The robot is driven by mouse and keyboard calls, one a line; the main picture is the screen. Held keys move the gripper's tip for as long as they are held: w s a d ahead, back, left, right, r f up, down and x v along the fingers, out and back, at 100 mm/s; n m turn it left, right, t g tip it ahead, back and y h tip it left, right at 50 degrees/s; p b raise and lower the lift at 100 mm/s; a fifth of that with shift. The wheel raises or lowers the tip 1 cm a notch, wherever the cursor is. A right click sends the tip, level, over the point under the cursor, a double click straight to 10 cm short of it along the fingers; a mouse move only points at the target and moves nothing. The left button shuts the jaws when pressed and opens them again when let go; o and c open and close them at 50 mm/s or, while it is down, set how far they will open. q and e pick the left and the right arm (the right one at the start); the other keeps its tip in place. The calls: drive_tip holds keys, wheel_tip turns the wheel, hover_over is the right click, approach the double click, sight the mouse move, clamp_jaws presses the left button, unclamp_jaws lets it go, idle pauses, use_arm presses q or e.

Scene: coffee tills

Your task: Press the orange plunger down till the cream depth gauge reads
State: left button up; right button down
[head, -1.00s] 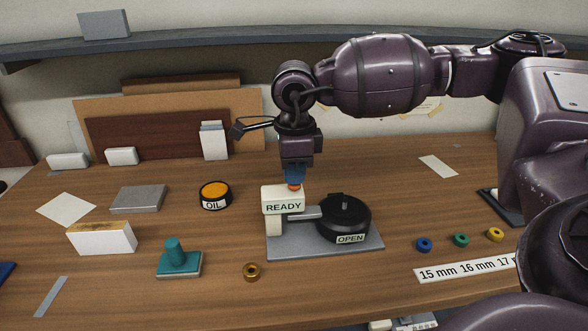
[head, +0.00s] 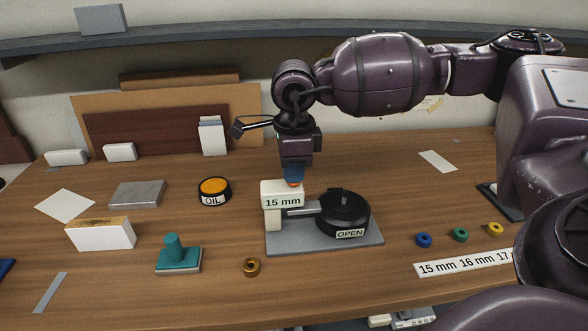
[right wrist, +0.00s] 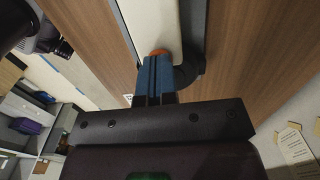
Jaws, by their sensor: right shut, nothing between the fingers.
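The cream depth gauge (head: 283,201) stands on a grey base plate (head: 298,246) and its face reads "15 mm". The orange plunger (head: 293,184) shows as a thin sliver on top of it, under my right gripper (head: 293,176). The plunger also shows as a small orange edge in the right wrist view (right wrist: 159,52), at the tips of the blue fingers (right wrist: 156,75). My right gripper points down, is shut with nothing between its fingers, and its tips appear to touch the plunger. A black round part (head: 344,213) labelled "OPEN" joins the gauge by a grey arm. My left gripper is out of view.
An oil tin (head: 214,190) stands behind and left of the gauge. A teal-handled stamp (head: 173,252) and a brass ring (head: 251,266) are in front. Blue, green and yellow rings (head: 460,234) lie right, by a millimetre strip (head: 462,264).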

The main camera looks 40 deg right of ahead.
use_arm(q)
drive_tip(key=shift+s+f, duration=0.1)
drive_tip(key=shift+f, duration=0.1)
use_arm(e)
drive_tip(key=shift+s+f, duration=0.2)
drive_tip(key=shift+f, duration=0.3)
drive_tip(key=shift+r, duration=0.1)
drive_tip(key=shift+w+r+p, duration=0.1)
drive_tip(key=shift+r+p, duration=0.2)
drive_tip(key=shift+r, duration=0.25)
drive_tip(key=shift+r+p, duration=1)
drive_tip(key=shift+r, duration=1.45)
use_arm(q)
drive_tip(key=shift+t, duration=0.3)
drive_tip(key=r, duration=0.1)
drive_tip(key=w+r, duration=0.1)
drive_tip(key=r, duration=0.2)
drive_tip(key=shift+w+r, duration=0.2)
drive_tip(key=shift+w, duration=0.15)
use_arm(e)
drive_tip(key=shift+w, duration=0.1)
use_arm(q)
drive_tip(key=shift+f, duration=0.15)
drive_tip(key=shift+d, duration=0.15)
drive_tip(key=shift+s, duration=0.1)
use_arm(e)
drive_tip(key=shift+f, duration=0.1)
